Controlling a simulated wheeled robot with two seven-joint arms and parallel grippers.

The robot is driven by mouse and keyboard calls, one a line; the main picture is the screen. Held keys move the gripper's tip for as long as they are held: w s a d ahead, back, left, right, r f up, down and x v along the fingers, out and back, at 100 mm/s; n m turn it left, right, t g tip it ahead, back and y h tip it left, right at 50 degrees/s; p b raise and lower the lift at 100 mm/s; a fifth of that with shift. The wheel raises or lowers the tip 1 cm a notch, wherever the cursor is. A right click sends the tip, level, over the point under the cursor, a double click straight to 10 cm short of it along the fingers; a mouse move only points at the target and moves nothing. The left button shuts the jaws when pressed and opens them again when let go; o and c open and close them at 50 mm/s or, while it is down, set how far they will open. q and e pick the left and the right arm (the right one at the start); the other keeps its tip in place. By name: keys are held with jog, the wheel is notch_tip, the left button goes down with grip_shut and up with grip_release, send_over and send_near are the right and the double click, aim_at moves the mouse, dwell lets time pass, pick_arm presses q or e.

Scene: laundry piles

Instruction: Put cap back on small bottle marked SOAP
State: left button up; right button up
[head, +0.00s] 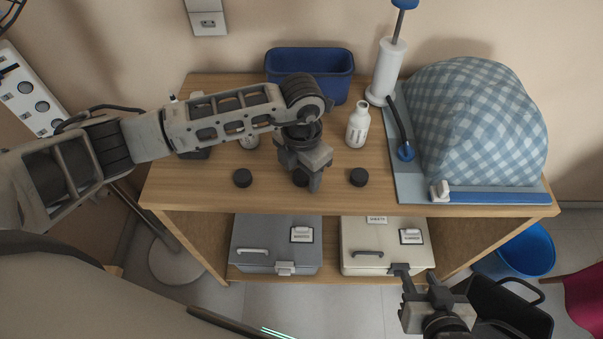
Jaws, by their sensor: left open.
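A small white bottle (358,125) stands upright and uncapped on the wooden table; its label is too small to read. Another white bottle (249,141) is mostly hidden behind my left arm, so I cannot tell which is marked SOAP. Black round caps lie in a row near the front of the table: a left cap (242,178), a middle cap (299,178) partly hidden by my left gripper, and a right cap (359,177). My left gripper (314,181) is open, pointing down over the middle cap. My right gripper (418,276) is low, in front of the table, away from the caps.
Grey (258,233) and cream boxes (375,232) sit on the shelf below. A blue bucket (527,250) stands right.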

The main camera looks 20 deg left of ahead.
pick_arm(q)
jog(key=c, duration=1)
jog(key=shift+r, duration=0.1)
jog(key=shift+r+b, duration=0.3)
jog(key=shift+r, duration=0.25)
jog(key=s+d+r, duration=0.1)
jog(key=s+r, duration=0.3)
jog(key=s+d+r+b, duration=0.1)
jog(key=s+r, duration=0.3)
jog(key=s, duration=0.1)
jog(key=s+d+r+b, duration=0.1)
jog(key=s+d+r, duration=0.1)
jog(key=s+r, duration=0.1)
jog(key=shift+s+r, duration=0.4)
jog(key=shift+s, duration=0.35)
jog(key=shift+a, duration=0.1)
